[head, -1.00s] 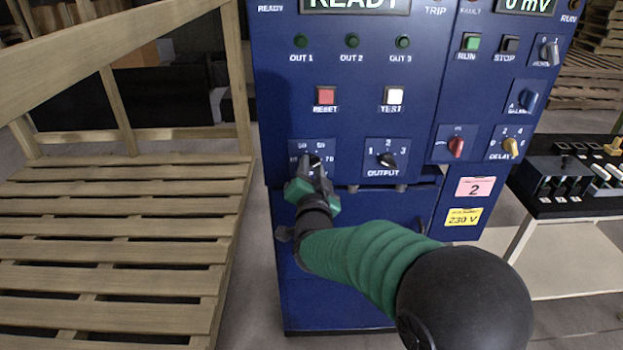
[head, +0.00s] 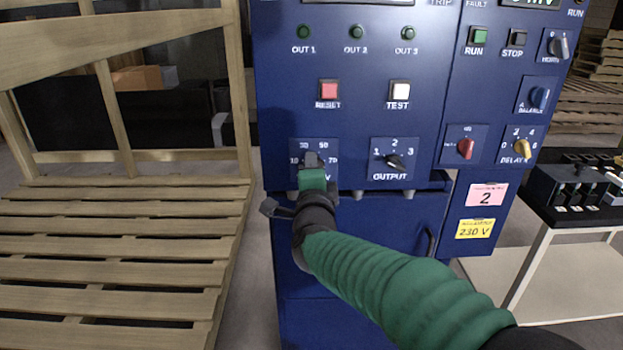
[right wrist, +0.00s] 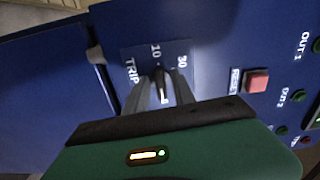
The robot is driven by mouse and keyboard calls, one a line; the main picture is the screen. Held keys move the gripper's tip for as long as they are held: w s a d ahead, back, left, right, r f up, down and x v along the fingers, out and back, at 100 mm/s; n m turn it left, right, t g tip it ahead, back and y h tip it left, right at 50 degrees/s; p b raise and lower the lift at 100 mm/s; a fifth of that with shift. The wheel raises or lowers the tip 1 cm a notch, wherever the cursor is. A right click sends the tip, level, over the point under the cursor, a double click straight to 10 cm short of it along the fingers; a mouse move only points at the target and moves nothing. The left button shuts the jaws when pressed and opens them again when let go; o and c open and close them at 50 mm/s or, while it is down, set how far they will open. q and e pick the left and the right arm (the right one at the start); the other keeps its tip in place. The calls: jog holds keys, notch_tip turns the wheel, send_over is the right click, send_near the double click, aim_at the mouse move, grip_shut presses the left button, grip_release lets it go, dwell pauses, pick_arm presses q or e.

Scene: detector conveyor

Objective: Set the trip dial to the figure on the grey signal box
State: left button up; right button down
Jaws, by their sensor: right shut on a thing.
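The trip dial (head: 311,159) is at the lower left of the blue panel, with 10, 30, 50 and 70 around it in the head view. My right gripper (head: 312,163) is shut on its dark knob and covers most of it. In the right wrist view the knob (right wrist: 160,76) sits between my two fingers (right wrist: 160,92), near the figures 10 and 30. A white mark shows between the fingers, but I cannot tell the exact setting. I cannot make out a grey signal box in these views. My left gripper is not in view.
The output dial (head: 395,161) is just right of the trip dial, below the reset (head: 328,90) and test (head: 399,90) buttons. A wooden pallet structure (head: 120,222) stands left. A table (head: 575,265) with a black lever box (head: 572,185) stands right.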

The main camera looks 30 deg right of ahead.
jog(key=shift+d+f+m+b, duration=0.1)
jog(key=shift+f+m+b, duration=0.2)
jog(key=shift+m, duration=0.2)
jog(key=shift+s, duration=0.1)
jog(key=c, duration=1.5)
grip_release()
jog(key=shift+d, duration=0.1)
jog(key=shift+o, duration=0.3)
jog(key=shift+d+r, duration=0.1)
